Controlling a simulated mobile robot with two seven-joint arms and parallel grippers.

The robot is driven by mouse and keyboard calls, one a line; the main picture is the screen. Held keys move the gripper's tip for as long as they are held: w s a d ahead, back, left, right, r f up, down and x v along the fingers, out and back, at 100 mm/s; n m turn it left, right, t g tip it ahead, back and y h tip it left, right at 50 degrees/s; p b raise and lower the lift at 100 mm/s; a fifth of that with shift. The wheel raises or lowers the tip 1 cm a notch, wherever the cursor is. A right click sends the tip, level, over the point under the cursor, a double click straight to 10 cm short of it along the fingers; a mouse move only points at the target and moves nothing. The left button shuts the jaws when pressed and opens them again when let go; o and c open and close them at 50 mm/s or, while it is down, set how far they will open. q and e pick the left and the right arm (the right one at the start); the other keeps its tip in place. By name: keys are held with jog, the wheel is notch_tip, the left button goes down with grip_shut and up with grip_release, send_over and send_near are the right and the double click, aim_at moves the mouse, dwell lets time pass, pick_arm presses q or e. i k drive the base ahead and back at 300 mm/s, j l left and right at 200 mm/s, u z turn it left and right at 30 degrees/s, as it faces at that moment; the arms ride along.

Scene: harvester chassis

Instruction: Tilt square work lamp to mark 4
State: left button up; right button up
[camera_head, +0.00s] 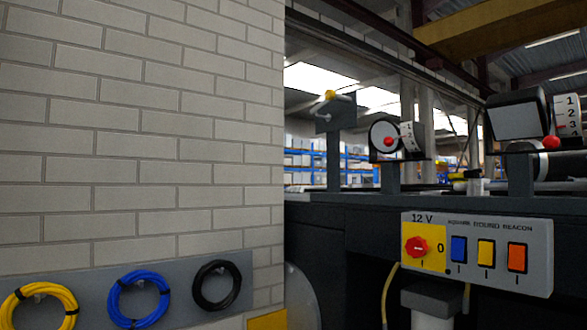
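The square work lamp (517,117) is at the upper right in the head view, a dark box-shaped head on a post. A red ball knob (550,142) sits at the lamp's lower right, near the plate's lower part. Neither of my grippers shows in this view.
A round lamp (384,135) with its own mark plate and red knob stands left of the square lamp. A 12 V switch box (478,250) is below. A brick wall (140,130) with hanging cable coils (138,299) fills the left.

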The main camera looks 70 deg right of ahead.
aim_at(519, 115)
jog(key=z, duration=3.4)
jog(key=i+j+z, duration=0.1)
jog(key=j+z, duration=0.3)
jog(key=j, duration=0.25)
